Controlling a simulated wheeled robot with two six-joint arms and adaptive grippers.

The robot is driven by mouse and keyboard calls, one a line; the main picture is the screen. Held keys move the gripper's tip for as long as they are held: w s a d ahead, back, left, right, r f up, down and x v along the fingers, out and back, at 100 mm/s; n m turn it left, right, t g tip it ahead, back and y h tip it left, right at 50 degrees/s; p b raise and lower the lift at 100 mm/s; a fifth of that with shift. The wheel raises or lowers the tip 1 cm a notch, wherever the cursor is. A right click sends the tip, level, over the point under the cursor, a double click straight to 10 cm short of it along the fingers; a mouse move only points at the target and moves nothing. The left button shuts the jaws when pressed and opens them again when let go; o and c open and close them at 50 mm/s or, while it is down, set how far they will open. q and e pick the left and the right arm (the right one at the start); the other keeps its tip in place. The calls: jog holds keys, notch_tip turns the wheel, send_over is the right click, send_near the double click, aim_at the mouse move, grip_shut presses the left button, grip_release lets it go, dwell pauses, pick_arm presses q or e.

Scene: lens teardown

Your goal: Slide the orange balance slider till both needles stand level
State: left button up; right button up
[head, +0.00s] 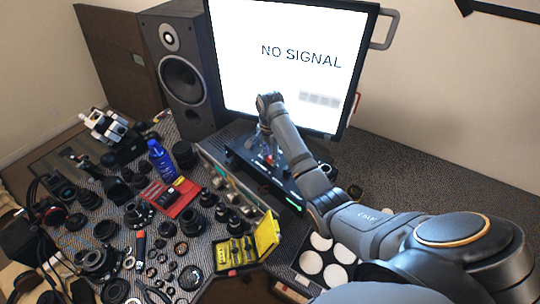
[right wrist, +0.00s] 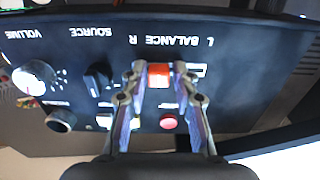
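The black amplifier panel (right wrist: 235,105) shows upside down in the right wrist view, with the words VOLUME, SOURCE and BALANCE. The orange balance slider (right wrist: 158,75) sits under the BALANCE lettering, between R and L. My right gripper (right wrist: 159,80) has one finger on each side of the slider cap, close against it, and appears shut on it. In the head view the right gripper (head: 266,145) reaches down over the black amplifier (head: 262,172) below the monitor. I cannot make out the needles in either view. My left gripper is not in view.
A monitor (head: 285,60) reading NO SIGNAL stands behind, with a speaker (head: 182,75) to its left. Lens parts, a red tray (head: 185,203) and a yellow case (head: 266,234) crowd the table's left. A silver knob (right wrist: 35,77) and a red button (right wrist: 168,121) are on the panel.

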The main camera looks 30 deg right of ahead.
jog(key=shift+o, duration=1)
